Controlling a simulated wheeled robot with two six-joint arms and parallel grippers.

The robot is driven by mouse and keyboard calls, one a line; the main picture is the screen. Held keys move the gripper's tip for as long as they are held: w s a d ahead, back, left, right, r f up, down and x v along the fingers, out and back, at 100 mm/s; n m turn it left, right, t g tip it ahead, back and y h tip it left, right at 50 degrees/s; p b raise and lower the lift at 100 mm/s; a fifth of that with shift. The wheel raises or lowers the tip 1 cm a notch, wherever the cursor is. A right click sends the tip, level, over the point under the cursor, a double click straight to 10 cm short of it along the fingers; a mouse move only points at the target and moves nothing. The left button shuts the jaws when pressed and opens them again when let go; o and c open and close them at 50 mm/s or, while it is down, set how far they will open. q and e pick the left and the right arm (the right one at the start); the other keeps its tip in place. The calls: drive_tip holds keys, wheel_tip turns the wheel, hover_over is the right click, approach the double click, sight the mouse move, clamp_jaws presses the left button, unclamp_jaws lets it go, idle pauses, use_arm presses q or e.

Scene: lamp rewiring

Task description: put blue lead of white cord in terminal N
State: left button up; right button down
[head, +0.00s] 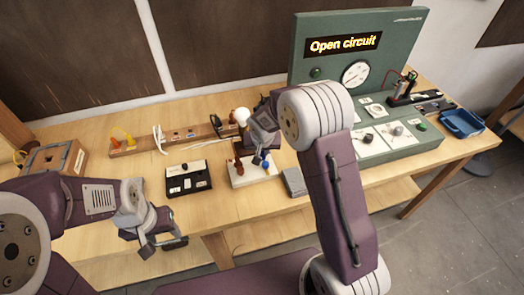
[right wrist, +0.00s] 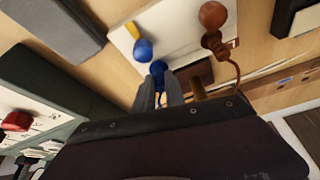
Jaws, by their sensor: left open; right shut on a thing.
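The white terminal board (right wrist: 180,38) shows in the right wrist view, with a blue round terminal knob (right wrist: 143,50) and a brown knob (right wrist: 212,15). My right gripper (right wrist: 160,88) is shut on a blue lead end (right wrist: 159,68), right beside the blue knob; I cannot tell whether they touch. A brown lead (right wrist: 215,45) curves from near the brown knob towards my gripper. In the head view the board (head: 240,181) lies below my right gripper (head: 265,155), whose arm partly covers it. My left gripper (head: 160,243) is open and empty near the table's front edge. Terminal letters are not readable.
A black block (head: 188,179) stands left of the board. A wooden rack (head: 180,139) with cords lies behind. A grey block (head: 294,182) sits to the right, before the green test panel (head: 310,55), which reads "Open circuit". A blue tray (head: 462,123) is at far right.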

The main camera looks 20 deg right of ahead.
drive_tip(key=shift+f+b, duration=0.5)
drive_tip(key=shift+b, duration=0.1)
idle(0.4)
drive_tip(key=c, duration=1.3)
unclamp_jaws()
drive_tip(key=shift+r, duration=0.1)
drive_tip(key=v, duration=0.9)
drive_tip(key=shift+s, duration=0.15)
drive_tip(key=shift+d, duration=0.1)
